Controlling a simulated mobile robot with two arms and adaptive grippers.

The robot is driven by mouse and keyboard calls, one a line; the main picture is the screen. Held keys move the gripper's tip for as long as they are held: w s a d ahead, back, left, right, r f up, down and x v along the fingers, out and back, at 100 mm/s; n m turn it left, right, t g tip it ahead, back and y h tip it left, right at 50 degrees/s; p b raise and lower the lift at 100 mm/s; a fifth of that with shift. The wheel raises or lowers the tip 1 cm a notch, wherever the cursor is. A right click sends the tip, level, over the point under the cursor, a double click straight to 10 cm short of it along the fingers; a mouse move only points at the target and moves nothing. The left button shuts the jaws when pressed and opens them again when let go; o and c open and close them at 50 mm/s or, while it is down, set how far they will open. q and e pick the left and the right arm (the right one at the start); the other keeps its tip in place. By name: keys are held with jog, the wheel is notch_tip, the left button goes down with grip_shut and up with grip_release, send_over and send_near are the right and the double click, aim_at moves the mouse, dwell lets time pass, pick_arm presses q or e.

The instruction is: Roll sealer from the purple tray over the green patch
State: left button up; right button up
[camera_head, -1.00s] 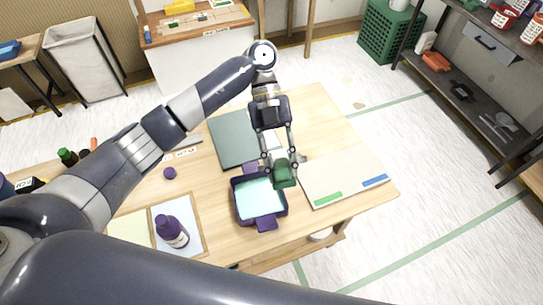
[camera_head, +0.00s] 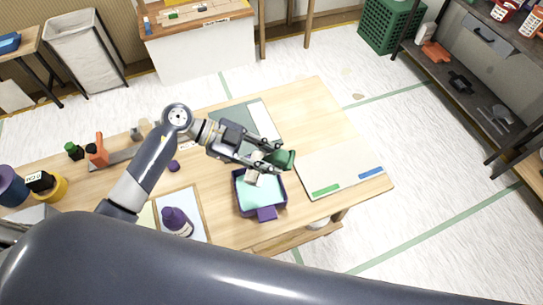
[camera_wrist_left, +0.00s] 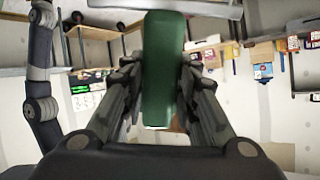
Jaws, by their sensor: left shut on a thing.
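My left gripper (camera_head: 275,157) is shut on the green handle (camera_head: 285,160) of a roller, above the back right of the purple tray (camera_head: 283,203). The tray holds pale turquoise sealer (camera_head: 260,195). A whitish part (camera_head: 254,172), seemingly the roller head, shows below the fingers; contact with the sealer cannot be told. In the left wrist view the green handle (camera_wrist_left: 163,70) stands between the fingers, with a pale bar (camera_wrist_left: 165,8) at its top. The green patch (camera_head: 326,190) lies at the front edge of a beige board (camera_head: 330,168) right of the tray. My right gripper is not seen.
A blue patch (camera_head: 370,173) lies on the board's right side. A dark green mat (camera_head: 228,115) lies behind the tray. A purple bottle (camera_head: 177,221) stands on a framed sheet to the left. The table's back right is clear.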

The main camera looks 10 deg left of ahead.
pick_arm(q)
notch_tip(320, 180, down, 6)
jog(key=b, duration=0.5)
jog(key=shift+d+r+b, duration=0.1)
jog(key=shift+r+b, duration=0.15)
jog(key=shift+b, duration=0.1)
notch_tip(320, 180, down, 4)
jog(key=shift+r+b, duration=0.2)
jog(key=shift+b, duration=0.35)
jog(key=shift+f, duration=0.3)
jog(key=shift+f, duration=1.1)
jog(key=shift+f, duration=0.1)
jog(key=shift+r, duration=1)
